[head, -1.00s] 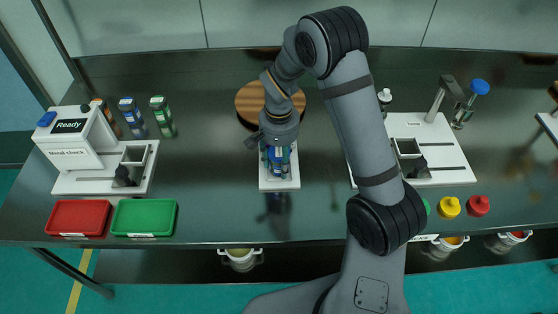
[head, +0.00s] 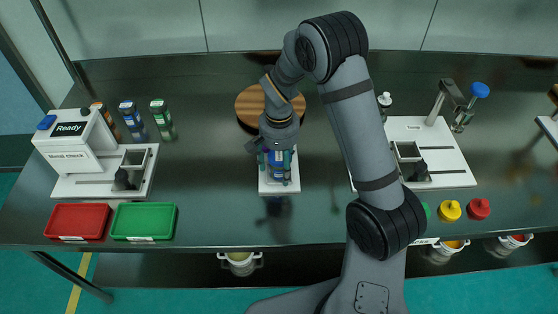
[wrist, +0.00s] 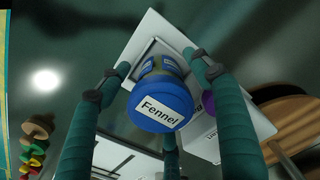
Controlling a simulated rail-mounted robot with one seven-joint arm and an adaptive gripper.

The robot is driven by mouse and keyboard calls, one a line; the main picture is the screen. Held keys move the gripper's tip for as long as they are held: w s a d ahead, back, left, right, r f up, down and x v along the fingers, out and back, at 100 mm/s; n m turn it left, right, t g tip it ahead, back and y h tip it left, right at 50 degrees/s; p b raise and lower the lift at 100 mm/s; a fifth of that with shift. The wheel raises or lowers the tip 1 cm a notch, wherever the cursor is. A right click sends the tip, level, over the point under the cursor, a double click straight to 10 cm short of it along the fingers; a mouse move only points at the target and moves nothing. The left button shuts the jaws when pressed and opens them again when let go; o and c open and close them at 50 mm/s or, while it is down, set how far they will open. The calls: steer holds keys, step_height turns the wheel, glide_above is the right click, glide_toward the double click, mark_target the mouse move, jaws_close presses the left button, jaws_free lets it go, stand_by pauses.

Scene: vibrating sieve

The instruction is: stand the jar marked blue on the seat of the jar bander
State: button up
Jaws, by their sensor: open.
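A jar with a blue lid labelled Fennel (wrist: 161,100) stands upright on a small white base with a square seat (wrist: 150,22). In the head view this blue jar (head: 276,164) is under my wrist, on the white base (head: 279,188) at mid-bench. My gripper (wrist: 158,72) is open, its teal fingers on both sides of the jar, with gaps visible in the wrist view. Another blue-lidded jar (head: 132,119) stands at the back left. I cannot read a label that tells which device is the jar bander.
The Metal Check machine (head: 75,150), a red tray (head: 77,222) and a green tray (head: 144,221) are at left, with jars behind. A round wooden board (head: 247,108) lies behind my gripper. A white-based station (head: 445,155) and coloured knobs (head: 450,210) are at right.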

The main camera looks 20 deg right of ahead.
step_height(320, 180, up, 12)
steer(key=shift+r, duration=0.15)
stand_by(0.3)
stand_by(0.5)
steer(key=shift+c, duration=0.3)
stand_by(1.1)
